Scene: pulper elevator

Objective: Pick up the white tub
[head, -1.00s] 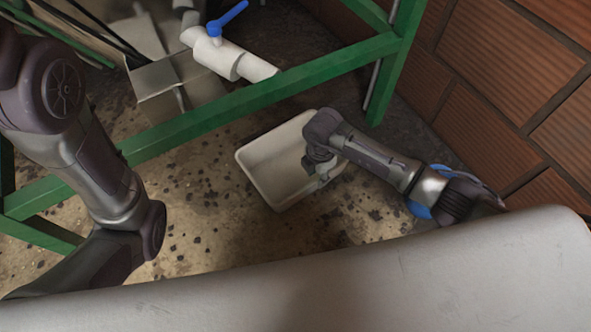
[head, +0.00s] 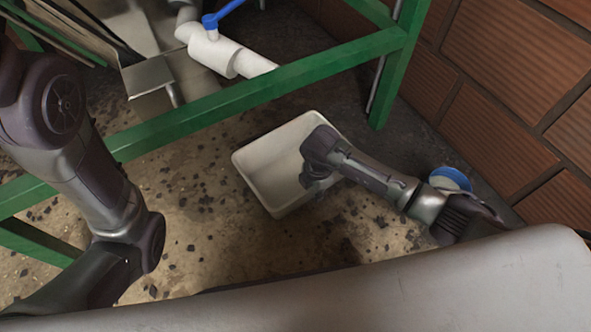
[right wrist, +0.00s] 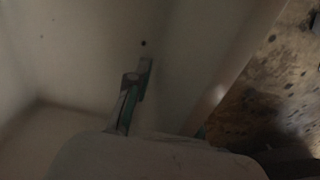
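In the right wrist view, one finger (right wrist: 132,98) lies inside the tub (right wrist: 75,45) flat against the wall. The other finger is almost wholly hidden behind that wall, and the gripper seems shut on it. My left arm comes in from the left; its gripper is out of view.
A green metal frame (head: 200,122) crosses above the tub. A white pipe (head: 240,60) with a blue valve handle is at the back. A brick wall (head: 500,130) rises on the right. A blue and white round object (head: 452,178) is by my right arm. Speckled floor lies left of the tub.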

